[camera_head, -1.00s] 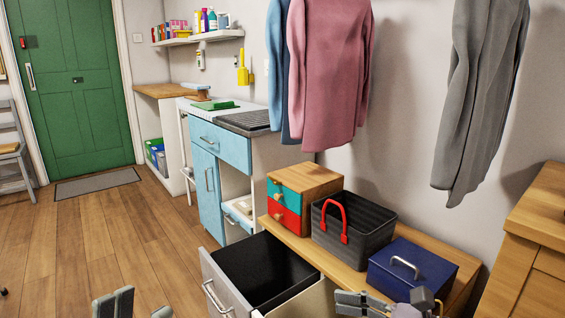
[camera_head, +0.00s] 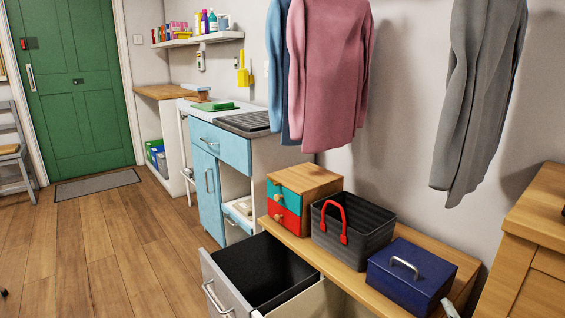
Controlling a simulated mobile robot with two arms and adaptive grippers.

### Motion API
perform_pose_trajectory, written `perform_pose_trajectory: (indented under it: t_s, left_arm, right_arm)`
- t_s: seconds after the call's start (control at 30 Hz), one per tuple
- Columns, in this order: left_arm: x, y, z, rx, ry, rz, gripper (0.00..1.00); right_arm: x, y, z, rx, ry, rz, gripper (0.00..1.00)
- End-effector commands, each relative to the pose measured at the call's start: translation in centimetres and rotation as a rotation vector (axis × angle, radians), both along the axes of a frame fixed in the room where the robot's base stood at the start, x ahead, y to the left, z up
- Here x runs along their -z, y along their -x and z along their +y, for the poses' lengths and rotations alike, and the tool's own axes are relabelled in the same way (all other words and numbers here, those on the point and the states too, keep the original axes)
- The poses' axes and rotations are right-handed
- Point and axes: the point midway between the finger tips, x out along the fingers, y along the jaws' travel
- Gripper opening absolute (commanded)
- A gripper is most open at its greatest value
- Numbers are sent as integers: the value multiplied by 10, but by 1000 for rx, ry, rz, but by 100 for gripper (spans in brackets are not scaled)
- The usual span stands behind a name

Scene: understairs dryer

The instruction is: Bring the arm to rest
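My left gripper is out of view. Only a small pale grey tip (camera_head: 450,308) shows at the bottom edge, in front of the blue box; it looks like part of my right gripper or arm. Its fingers cannot be made out, so I cannot tell whether it is open or shut. No held object is visible.
A wooden bench (camera_head: 345,275) carries a small drawer box (camera_head: 318,180), a black basket (camera_head: 372,236) with a red handle and a blue box (camera_head: 405,280). An open drawer (camera_head: 222,283) juts out beside it. A wooden cabinet (camera_head: 535,240) stands right.

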Motion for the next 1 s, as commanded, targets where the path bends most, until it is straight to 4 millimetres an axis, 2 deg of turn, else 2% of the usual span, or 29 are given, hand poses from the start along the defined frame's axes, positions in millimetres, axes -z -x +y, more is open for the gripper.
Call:
perform_pose_trajectory:
  t_s: [0.03, 0.1, 0.23, 0.3, 0.4, 0.6, 0.67, 1.0]
  left_arm:
    - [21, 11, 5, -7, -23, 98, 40]
    - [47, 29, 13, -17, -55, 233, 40]
    - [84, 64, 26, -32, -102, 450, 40]
    - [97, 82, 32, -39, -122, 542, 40]
    - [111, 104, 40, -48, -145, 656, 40]
    - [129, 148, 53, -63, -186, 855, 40]
    - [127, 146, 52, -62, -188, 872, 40]
    - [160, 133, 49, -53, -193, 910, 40]
  right_arm:
    - [34, 12, -4, 43, -111, 119, 68]
    - [79, 34, -4, 101, -251, 286, 68]
    - [145, 83, 8, 186, -453, 568, 68]
    - [169, 109, 18, 218, -531, 693, 68]
    - [195, 144, 33, 256, -616, 851, 68]
    - [224, 213, 64, 310, -744, 1135, 68]
    - [222, 211, 65, 316, -744, 1151, 68]
    - [254, 197, 67, 329, -730, 1188, 68]
